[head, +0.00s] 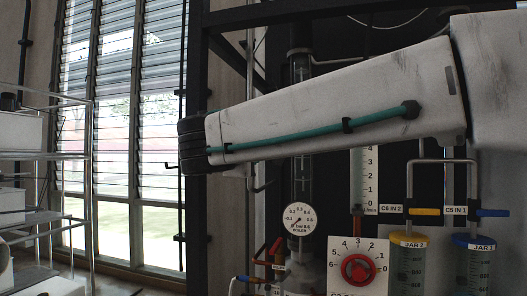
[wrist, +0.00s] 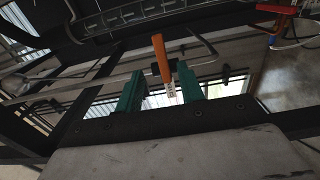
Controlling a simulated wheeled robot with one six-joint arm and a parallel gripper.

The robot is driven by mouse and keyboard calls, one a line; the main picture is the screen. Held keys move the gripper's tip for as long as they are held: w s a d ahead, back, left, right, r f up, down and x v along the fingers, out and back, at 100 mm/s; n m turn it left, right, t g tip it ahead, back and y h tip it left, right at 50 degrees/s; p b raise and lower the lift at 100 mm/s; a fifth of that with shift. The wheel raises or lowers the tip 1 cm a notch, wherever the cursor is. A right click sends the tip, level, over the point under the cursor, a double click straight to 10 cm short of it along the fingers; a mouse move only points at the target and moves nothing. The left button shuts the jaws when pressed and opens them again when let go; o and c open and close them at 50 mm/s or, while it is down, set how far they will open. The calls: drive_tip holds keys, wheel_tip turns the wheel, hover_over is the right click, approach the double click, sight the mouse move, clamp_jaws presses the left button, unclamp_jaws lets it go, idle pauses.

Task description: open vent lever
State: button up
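An orange lever (wrist: 160,58) shows in the wrist view, with a small white tag (wrist: 171,91) at its lower end. The tag's writing is too small to read, so I cannot tell for sure that this is the vent lever. My gripper (wrist: 159,84) is open, with its two teal fingers apart. The lower part of the lever appears between them, with a gap on each side. I cannot tell how deep it sits between the fingers. In the head view my arm crosses in front of the rig, and the gripper's fingers are not visible.
In the head view, a pressure gauge (head: 299,219), a red dial (head: 358,269), a yellow lever (head: 425,211) and a blue lever (head: 492,213) are on the rig. Jars stand below these levers. A wire shelf (head: 92,190) stands left by the louvred window. A red handle (wrist: 276,10) shows in the wrist view.

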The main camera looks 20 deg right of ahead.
drive_tip(key=shift+x, duration=4.45)
clamp_jaws()
